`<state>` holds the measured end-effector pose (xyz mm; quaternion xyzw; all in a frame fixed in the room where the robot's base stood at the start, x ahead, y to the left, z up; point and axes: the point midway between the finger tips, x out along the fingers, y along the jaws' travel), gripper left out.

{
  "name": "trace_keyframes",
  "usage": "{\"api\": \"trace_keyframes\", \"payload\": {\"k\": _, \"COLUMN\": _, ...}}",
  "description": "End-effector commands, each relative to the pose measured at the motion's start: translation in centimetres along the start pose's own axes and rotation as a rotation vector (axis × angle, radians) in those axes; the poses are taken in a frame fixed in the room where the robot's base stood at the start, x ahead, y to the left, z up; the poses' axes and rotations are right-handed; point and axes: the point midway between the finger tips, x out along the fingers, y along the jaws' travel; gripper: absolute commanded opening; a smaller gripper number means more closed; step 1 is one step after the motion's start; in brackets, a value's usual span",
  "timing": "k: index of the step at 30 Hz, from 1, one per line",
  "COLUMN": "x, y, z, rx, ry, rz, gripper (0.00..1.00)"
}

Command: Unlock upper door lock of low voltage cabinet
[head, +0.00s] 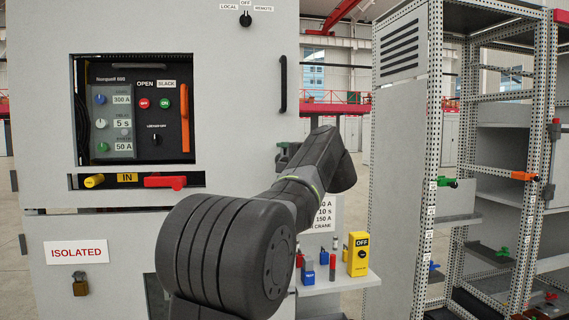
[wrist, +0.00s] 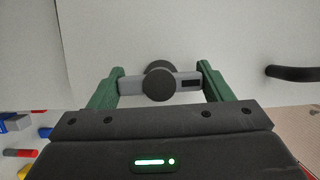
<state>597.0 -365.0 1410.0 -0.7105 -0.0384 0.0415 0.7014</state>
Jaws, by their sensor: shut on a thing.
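A grey bar with a dark round hub, which looks like the upper door lock (wrist: 189,84), is in the middle of the wrist view, in front of the pale door surface. My gripper (wrist: 160,85) has its two green fingers at either end of this bar, shut on it. The bar lies straight across the wrist view, in line between the fingers.
A black door handle (head: 283,84) is above my arm and at the right of the wrist view (wrist: 290,73). A small shelf with a yellow OFF block (head: 358,254) and red and blue items is lower right. Open racks (head: 440,130) stand at the right.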

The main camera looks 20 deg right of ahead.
Motion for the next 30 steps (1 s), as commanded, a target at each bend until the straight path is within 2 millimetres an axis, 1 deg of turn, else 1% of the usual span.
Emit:
{"api": "trace_keyframes", "payload": {"k": 9, "x": 0.0, "y": 0.1, "z": 0.0, "rx": -0.003, "ry": -0.001, "rz": 0.002, "gripper": 0.5}}
{"api": "trace_keyframes", "payload": {"k": 10, "x": 0.0, "y": 0.1, "z": 0.0, "rx": -0.003, "ry": -0.001, "rz": 0.002, "gripper": 0.79}}
{"api": "trace_keyframes", "payload": {"k": 12, "x": 0.0, "y": 0.1, "z": 0.0, "rx": -0.003, "ry": 0.0, "rz": 0.002, "gripper": 0.92}}
{"api": "trace_keyframes", "payload": {"k": 13, "x": 0.0, "y": 0.1, "z": 0.0, "rx": -0.002, "ry": 0.0, "rz": 0.002, "gripper": 0.95}}
{"api": "trace_keyframes", "payload": {"k": 20, "x": 0.0, "y": 0.0, "z": 0.0, "rx": -0.002, "ry": 0.0, "rz": 0.001, "gripper": 0.95}}
{"api": "trace_keyframes", "payload": {"k": 23, "x": -0.3, "y": 0.0, "z": 0.0, "rx": -0.002, "ry": 0.001, "rz": 0.0, "gripper": 0.95}}
{"api": "trace_keyframes", "payload": {"k": 26, "x": -1.5, "y": 0.1, "z": -0.1, "rx": -0.002, "ry": 0.003, "rz": 0.0, "gripper": 0.95}}
{"api": "trace_keyframes", "payload": {"k": 29, "x": -3.4, "y": 0.2, "z": -0.1, "rx": -0.002, "ry": 0.004, "rz": -0.001, "gripper": 0.95}}
{"api": "trace_keyframes", "payload": {"k": 30, "x": -4.3, "y": 0.2, "z": -0.1, "rx": -0.003, "ry": 0.004, "rz": 0.0, "gripper": 0.95}}
